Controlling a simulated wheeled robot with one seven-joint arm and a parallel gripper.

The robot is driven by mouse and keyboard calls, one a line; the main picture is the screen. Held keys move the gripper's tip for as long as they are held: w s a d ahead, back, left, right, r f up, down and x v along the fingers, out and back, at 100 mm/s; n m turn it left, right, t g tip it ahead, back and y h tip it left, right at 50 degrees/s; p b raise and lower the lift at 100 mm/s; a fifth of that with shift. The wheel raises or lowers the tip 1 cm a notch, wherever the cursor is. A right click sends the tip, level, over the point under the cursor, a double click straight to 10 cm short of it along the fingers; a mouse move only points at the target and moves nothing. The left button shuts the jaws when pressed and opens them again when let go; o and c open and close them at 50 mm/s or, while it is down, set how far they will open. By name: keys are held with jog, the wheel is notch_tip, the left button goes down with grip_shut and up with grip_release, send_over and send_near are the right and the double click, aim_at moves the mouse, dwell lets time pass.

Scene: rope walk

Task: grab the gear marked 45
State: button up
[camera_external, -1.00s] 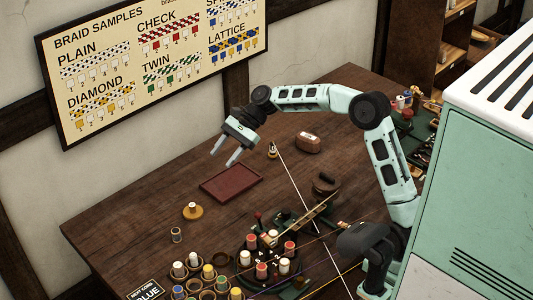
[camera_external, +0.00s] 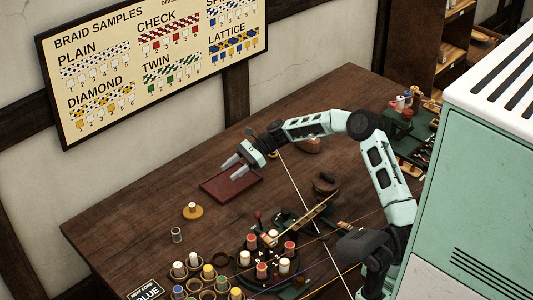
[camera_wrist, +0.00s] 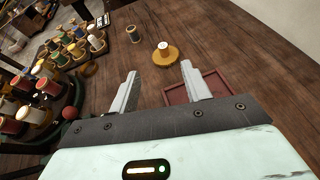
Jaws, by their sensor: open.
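A round brass-yellow disc (camera_external: 193,213) with a pale upright piece at its middle lies on the table left of the red tray; it may be the gear, but no 45 is legible. It also shows in the wrist view (camera_wrist: 164,58), ahead of and between my fingertips. My gripper (camera_external: 233,167) is open and empty, its fingers above the red tray's back left part.
The shallow red tray (camera_external: 217,198) lies under my gripper. A small spool (camera_external: 176,235) stands left of the disc. Several bobbins in holders and a dark round braiding stand (camera_external: 243,284) fill the front. A cord (camera_external: 297,194) stretches across the table.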

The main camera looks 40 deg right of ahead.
notch_tip(320, 180, down, 3)
jog(key=shift+a+f, duration=0.1)
jog(key=shift+a, duration=0.05)
send_near(193, 205)
jog(key=x, duration=0.4)
jog(key=shift+s+f, duration=0.1)
jog(key=shift+f, duration=0.15)
jog(key=shift+w+x, duration=0.2)
jog(key=shift+x, duration=2.95)
jog(key=shift+r, duration=0.2)
grip_shut()
